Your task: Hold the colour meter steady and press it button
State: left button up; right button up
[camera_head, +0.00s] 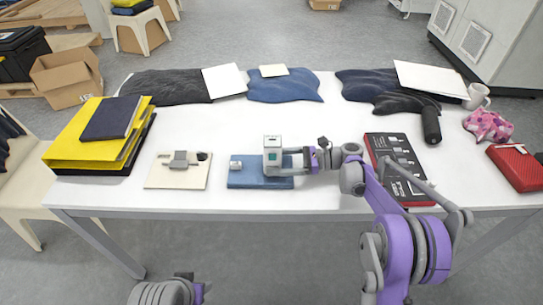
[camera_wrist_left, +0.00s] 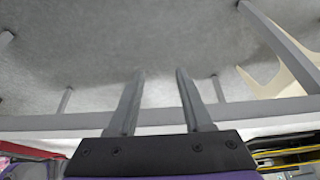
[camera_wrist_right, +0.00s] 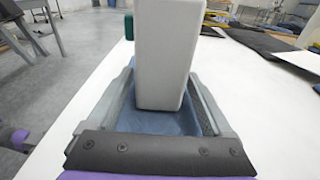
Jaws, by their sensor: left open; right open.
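The colour meter (camera_head: 272,150), a pale upright box with a green patch, stands on a dark blue fabric piece (camera_head: 248,178) near the table's front edge. My right gripper (camera_head: 287,160) reaches it from the right. In the right wrist view the meter (camera_wrist_right: 163,55) stands between the spread fingers of this gripper (camera_wrist_right: 160,90), with visible gaps beside it. I cannot make out its button.
A cream board (camera_head: 165,180) with a grey device lies left of the meter. A yellow folder stack (camera_head: 75,150) is further left. A dark red-edged case (camera_head: 392,160) lies right, beneath my right arm. Folded dark fabrics (camera_head: 175,87) line the back. The white table's middle is clear.

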pick_arm(q)
jog(key=shift+c, duration=0.3)
pick_arm(e)
jog(key=c, duration=0.8)
pick_arm(q)
grip_shut()
dwell(0.8)
